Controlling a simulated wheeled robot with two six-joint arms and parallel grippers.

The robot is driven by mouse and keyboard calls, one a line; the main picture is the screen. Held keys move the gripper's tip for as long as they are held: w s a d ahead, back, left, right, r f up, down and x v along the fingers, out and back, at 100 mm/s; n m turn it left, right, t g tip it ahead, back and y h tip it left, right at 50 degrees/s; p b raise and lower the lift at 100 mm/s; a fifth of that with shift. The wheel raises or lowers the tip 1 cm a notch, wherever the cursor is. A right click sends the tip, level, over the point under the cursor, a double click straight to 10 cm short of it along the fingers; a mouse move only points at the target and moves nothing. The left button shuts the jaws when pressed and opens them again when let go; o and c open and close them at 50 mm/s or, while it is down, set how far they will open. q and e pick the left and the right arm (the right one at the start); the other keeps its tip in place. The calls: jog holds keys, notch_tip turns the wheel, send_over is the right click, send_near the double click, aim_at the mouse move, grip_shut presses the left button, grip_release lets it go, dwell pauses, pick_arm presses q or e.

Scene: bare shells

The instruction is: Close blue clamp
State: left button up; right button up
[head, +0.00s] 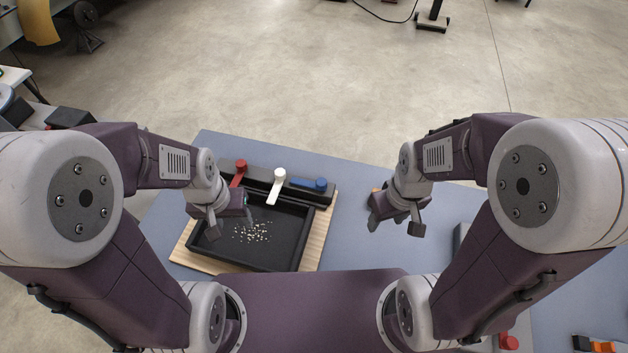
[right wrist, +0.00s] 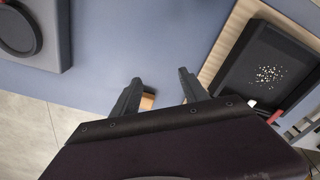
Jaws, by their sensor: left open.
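The blue clamp (head: 308,184) sits at the right end of a black bar behind a black tray (head: 262,265). Its lever lies roughly along the bar, with a round knob at its right end. The white clamp (head: 278,180) has its lever pointing toward the tray. The red clamp (head: 239,170) is at the bar's left end. My left gripper (head: 231,224) is open above the tray's left part, away from the blue clamp. My right gripper (head: 395,229) is open to the right of the board; its parted fingers show in the right wrist view (right wrist: 160,92).
The tray holds small pale bits and stands on a wooden board (head: 313,250) on the blue-grey table (head: 350,250). A small orange-tan block (right wrist: 148,101) shows behind the right fingers. A grey box with a dark round top (right wrist: 50,45) is further off.

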jog(key=w+r+n, duration=0.4)
jog(key=w+n, duration=0.2)
jog(key=n, duration=0.2)
jog(key=n+b, duration=0.3)
jog(key=n, duration=1)
send_over(322, 182)
jog(key=shift+g, duration=0.3)
jog(key=f, duration=0.5)
jog(key=shift+w+a, duration=0.2)
jog(key=shift+a, duration=0.05)
jog(key=shift+s+r, duration=0.15)
jog(key=shift+s+d+f, duration=0.1)
jog(key=shift+d+f, duration=0.05)
jog(key=shift+f, duration=0.2)
notch_tip(322, 182, down, 8)
jog(key=shift+r+p, duration=0.2)
jog(key=shift+p, duration=0.35)
jog(key=shift+f, duration=0.3)
